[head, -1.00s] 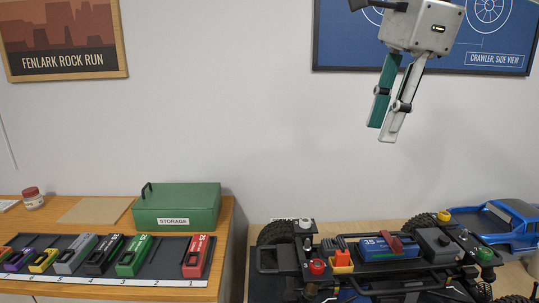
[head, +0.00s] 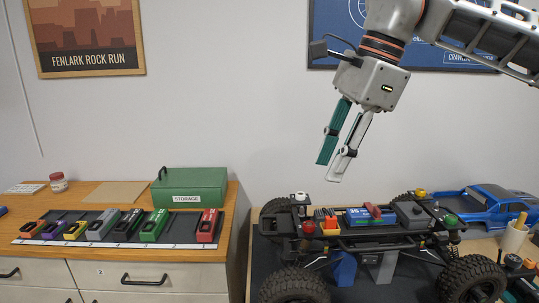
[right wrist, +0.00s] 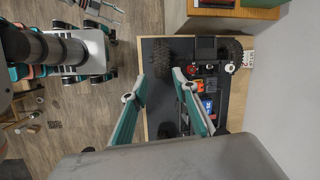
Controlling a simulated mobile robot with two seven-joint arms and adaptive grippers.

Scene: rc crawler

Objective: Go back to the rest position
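My right gripper (head: 327,172) hangs in the air above and behind the left part of the crawler chassis (head: 385,243), in front of the wall. Its green and pale fingers point down and slightly left. In the right wrist view its fingers (right wrist: 159,72) stand apart with nothing between them. The chassis, with a blue battery pack (head: 358,216) under a red strap, stands on the workbench below. It also shows beyond the fingers in the right wrist view. My left gripper is in neither current view.
A wooden cabinet on the left carries a green storage box (head: 189,187) and a tray (head: 100,238) of several coloured packs. A blue body shell (head: 480,207) lies behind the chassis on the right. The air around my right gripper is clear.

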